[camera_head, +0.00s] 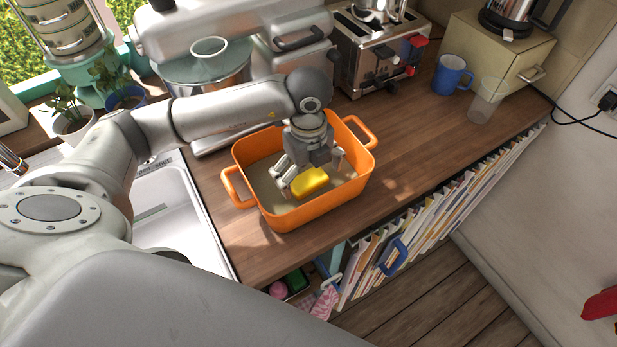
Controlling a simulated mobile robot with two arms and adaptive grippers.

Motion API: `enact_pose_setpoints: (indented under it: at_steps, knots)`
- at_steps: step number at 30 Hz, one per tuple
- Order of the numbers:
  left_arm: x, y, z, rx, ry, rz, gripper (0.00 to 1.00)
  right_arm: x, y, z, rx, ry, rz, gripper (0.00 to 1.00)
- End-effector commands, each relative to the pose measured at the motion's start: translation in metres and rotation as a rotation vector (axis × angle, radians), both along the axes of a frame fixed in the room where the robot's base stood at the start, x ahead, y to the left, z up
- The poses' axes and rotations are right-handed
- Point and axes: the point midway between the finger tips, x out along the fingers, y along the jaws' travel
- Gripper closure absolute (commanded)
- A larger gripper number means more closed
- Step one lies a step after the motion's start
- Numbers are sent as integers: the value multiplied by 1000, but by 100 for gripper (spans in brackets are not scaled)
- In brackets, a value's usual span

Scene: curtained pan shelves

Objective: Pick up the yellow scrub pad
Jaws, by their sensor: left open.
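The yellow scrub pad (310,181) lies inside an orange two-handled pan (300,216) on the wooden counter. My left gripper (311,178) reaches down into the pan from above. It is open, with one finger to the left of the pad and the other to its right and behind it. I cannot tell whether the fingers touch the pad. The pad's back edge is partly hidden by the gripper. My right gripper is not in view.
A white sink (172,215) lies left of the pan. A stand mixer (240,40) and a toaster (381,50) stand behind it. A blue mug (450,74) and a clear glass (486,101) stand at the right. The counter right of the pan is clear.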

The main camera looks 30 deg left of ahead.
Motion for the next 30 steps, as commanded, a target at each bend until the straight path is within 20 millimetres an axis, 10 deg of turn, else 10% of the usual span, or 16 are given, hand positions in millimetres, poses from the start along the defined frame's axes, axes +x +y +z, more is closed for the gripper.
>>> enact_pose_setpoints:
  at_steps: [13,24,30]
  knots:
    - [0,0,-23,0,-1,-1,0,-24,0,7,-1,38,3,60]
    - [0,0,-23,0,-1,0,46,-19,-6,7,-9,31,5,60]
    - [0,0,-23,0,-1,0,46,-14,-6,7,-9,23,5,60]
